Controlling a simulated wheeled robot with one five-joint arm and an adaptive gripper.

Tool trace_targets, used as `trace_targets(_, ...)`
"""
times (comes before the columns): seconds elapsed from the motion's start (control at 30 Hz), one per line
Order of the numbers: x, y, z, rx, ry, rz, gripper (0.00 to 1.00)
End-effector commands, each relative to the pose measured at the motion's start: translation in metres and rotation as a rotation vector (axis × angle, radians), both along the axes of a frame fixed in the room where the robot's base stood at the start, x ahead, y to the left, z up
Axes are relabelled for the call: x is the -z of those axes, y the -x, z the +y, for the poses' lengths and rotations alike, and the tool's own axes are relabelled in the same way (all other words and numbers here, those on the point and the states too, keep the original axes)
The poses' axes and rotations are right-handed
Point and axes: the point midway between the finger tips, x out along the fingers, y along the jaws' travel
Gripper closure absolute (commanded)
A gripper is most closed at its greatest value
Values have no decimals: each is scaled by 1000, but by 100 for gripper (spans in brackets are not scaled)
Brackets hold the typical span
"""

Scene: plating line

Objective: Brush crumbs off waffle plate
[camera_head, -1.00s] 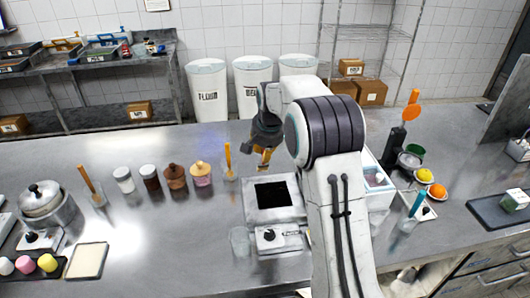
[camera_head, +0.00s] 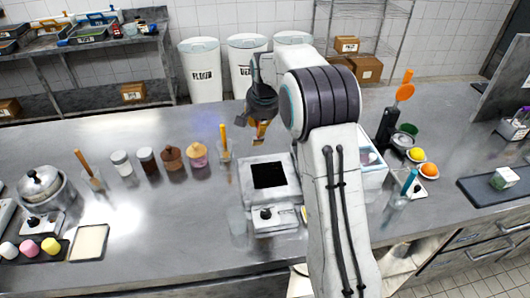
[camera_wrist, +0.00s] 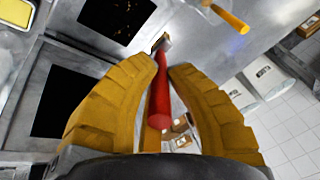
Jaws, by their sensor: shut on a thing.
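My gripper (camera_head: 262,133) hangs just behind a grey appliance with a dark square plate (camera_head: 270,174). In the wrist view my yellow fingers (camera_wrist: 166,75) are shut around the red handle of a brush (camera_wrist: 160,90). The brush's head points up in that view, close to the edge of a dark square plate (camera_wrist: 113,20) with several small yellowish crumbs (camera_wrist: 122,32). The brush head looks apart from the crumbs; whether it touches the plate's rim I cannot tell. A second dark square (camera_wrist: 60,100) lies lower left in the wrist view and looks bare.
An orange-handled tool in a clear container (camera_head: 224,142) stands left of my gripper. A white open box (camera_head: 372,170) is right of the appliance, partly behind my arm. A clear cup (camera_head: 237,220) stands at the appliance's front left.

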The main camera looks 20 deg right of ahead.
Motion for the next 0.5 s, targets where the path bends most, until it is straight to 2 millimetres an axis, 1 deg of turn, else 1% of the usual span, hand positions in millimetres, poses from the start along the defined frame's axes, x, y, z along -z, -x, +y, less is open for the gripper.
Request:
trace_targets(0.07, -1, 0, -3, 5, 0, 0, 100)
trace_targets(0.17, -9, 1, -9, 15, 1, -1, 100)
trace_targets(0.3, -28, 3, -21, 36, 2, -2, 100)
trace_targets(0.37, -37, 9, -27, 46, 2, -1, 100)
trace_targets(0.5, -53, 30, -38, 75, 1, 2, 100)
